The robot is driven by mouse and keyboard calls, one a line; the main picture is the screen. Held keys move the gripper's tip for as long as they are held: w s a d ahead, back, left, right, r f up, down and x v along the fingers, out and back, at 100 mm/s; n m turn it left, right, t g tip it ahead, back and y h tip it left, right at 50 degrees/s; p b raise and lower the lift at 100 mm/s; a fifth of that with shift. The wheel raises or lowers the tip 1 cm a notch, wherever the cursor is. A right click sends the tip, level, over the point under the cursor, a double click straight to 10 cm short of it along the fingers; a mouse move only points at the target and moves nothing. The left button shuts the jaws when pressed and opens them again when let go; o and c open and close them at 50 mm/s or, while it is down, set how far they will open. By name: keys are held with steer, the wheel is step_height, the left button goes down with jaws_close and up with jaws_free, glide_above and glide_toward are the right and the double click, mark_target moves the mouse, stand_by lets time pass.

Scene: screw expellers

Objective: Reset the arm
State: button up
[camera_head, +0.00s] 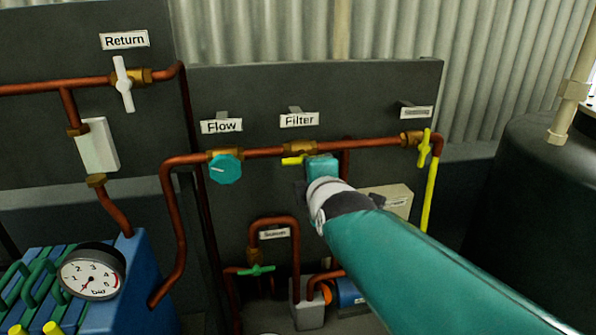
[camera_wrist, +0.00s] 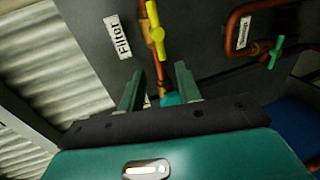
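My arm reaches in from the lower right in the head view, and my gripper (camera_head: 318,168) is in front of the panel just right of the Filter valve's yellow handle (camera_head: 292,160). In the wrist view my gripper (camera_wrist: 158,82) has its two fingers well apart, with nothing held between them. The yellow handle (camera_wrist: 157,42) shows beyond the fingertips, lying along the copper pipe. The fingers are mostly hidden in the head view. I cannot tell the exact gap between the gripper and the handle.
A teal Flow knob (camera_head: 225,168) is left of the Filter valve. A yellow-handled valve (camera_head: 425,148) is right, a white-handled Return valve (camera_head: 123,84) upper left. Below are a green-handled valve (camera_head: 257,270) and a gauge (camera_head: 91,272). A dark tank (camera_head: 535,190) stands right.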

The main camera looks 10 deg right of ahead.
steer(key=s+d+f+m+g, duration=0.1)
steer(key=s+f+m+g, duration=0.3)
steer(key=s+m, duration=0.5)
steer(key=s+f+m+g, duration=0.5)
steer(key=s+f+m, duration=0.3)
steer(key=s, duration=0.3)
steer(key=shift+s+d+f+m, duration=0.3)
steer(key=shift+d+m, duration=0.1)
steer(key=shift+m, duration=0.2)
